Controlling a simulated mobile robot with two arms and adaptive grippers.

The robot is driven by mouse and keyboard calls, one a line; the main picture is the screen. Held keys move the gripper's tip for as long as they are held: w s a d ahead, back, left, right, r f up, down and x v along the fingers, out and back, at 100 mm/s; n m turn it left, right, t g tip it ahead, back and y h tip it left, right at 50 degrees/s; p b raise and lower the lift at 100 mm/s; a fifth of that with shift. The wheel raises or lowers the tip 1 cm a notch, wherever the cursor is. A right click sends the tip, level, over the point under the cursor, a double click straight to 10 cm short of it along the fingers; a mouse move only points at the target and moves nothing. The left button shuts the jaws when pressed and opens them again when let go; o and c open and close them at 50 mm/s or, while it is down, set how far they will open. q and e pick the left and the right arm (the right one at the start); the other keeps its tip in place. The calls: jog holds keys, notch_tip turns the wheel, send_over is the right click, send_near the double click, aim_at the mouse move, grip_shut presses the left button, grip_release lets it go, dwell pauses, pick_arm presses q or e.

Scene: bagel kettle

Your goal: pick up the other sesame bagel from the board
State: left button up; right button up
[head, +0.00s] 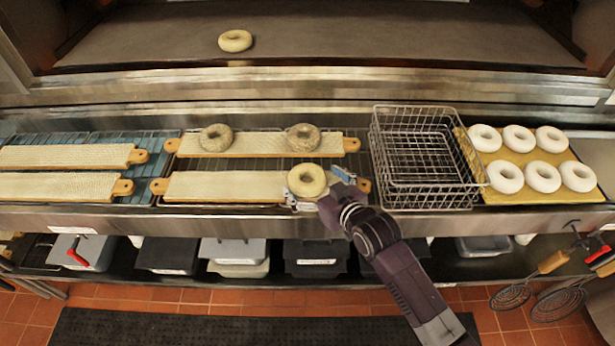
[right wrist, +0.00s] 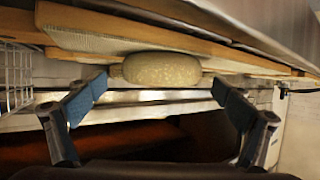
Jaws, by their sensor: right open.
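A tan, lightly speckled bagel (head: 306,180), which looks like the sesame one, lies near the right end of the near cloth-covered board (head: 230,186). My right gripper (head: 306,187) is at this bagel, with its fingers open on either side. In the right wrist view the bagel (right wrist: 162,69) sits between the open blue-padded fingertips (right wrist: 163,88), with a small gap at the right finger. Contact at the left finger is hard to tell. Two darker seeded bagels (head: 215,138) (head: 303,137) lie on the far board (head: 258,144). My left gripper is not in view.
Empty wire baskets (head: 425,155) stand just right of the boards. Several white bagels (head: 543,176) lie on a yellow board farther right. Two bare boards (head: 65,156) (head: 60,187) are at left. One pale bagel (head: 235,41) lies in the oven behind.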

jog(key=shift+x, duration=1.25)
jog(key=shift+c, duration=0.5)
jog(key=c, duration=1.2)
jog(key=shift+r, duration=0.1)
